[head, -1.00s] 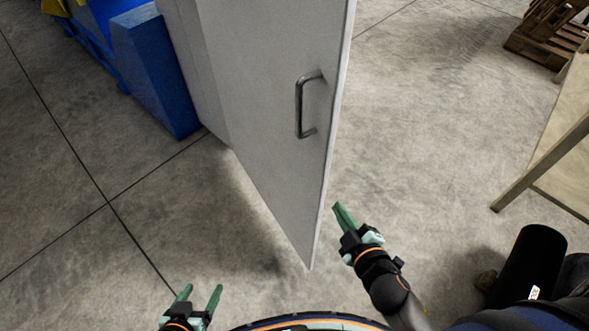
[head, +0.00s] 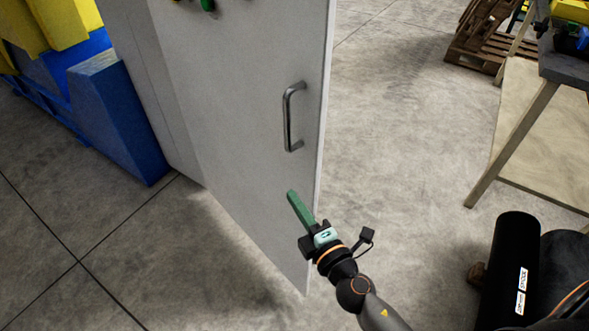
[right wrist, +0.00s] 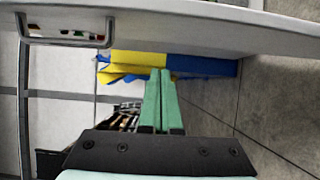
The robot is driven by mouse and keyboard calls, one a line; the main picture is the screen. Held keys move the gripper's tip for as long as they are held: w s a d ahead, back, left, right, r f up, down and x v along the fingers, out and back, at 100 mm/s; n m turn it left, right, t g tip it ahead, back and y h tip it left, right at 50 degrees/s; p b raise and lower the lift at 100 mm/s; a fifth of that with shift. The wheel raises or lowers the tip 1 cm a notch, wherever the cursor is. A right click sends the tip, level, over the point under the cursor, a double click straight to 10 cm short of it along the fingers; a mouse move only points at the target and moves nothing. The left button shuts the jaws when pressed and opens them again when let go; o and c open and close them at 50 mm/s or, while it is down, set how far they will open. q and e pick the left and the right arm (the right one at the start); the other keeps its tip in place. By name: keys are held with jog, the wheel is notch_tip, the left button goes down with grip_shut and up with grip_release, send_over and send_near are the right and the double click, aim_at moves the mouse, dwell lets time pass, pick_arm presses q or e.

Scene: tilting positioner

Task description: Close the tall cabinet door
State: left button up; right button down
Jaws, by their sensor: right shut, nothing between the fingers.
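The tall cabinet door (head: 245,100) is light grey and stands open, its free edge toward me in the head view. A metal bar handle (head: 289,118) sits on its face near that edge. My right gripper (head: 291,194) is shut and empty. It overlaps the lower door face, below the handle; I cannot tell in the head view whether it touches. In the right wrist view the shut green fingers (right wrist: 161,72) point along the door (right wrist: 200,30), with the handle (right wrist: 65,42) at upper left. My left gripper is out of view.
A blue and yellow machine (head: 115,115) stands left of the cabinet. A table (head: 530,125) is at the right, with a wooden pallet (head: 480,45) behind it. Bare concrete floor (head: 400,130) lies between the door and the table.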

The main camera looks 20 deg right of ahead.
aim_at(296, 172)
jog(key=w+d, duration=0.1)
jog(key=w, duration=0.4)
jog(key=w+d+p, duration=0.1)
jog(key=w, duration=0.2)
jog(key=shift+w+d, duration=0.1)
jog(key=shift+d, duration=0.2)
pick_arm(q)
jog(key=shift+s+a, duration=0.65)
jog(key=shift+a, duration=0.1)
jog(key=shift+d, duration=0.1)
pick_arm(e)
jog(key=shift+d, duration=0.15)
